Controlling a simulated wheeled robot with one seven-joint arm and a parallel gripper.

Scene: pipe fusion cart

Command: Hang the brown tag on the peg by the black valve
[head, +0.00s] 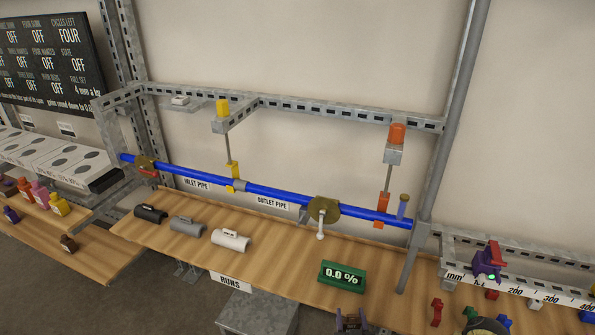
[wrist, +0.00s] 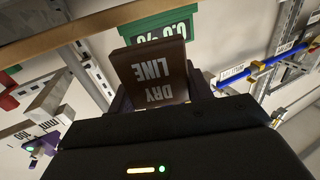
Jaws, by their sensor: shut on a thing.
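The brown tag (wrist: 152,72), lettered "DRY LINE", is in the wrist view, upside down in the picture. My gripper (wrist: 160,98) is shut on its lower part, with dark fingers at both sides. In the head view my gripper (head: 352,322) shows at the bottom edge, in front of the green display, only partly in frame. A valve with a white handle (head: 321,228) sits on the blue pipe, and a valve with a red handle (head: 147,172) sits at its left end. I cannot make out a black valve or its peg for certain.
The green display (head: 343,276) reads 0.0 % on the wooden bench (head: 275,255). Black, grey and white cylinders (head: 230,239) lie on the bench to the left. A slotted metal frame (head: 320,112) and an upright pole (head: 450,120) surround the pipe (head: 280,193). Coloured pieces (head: 40,192) stand far left.

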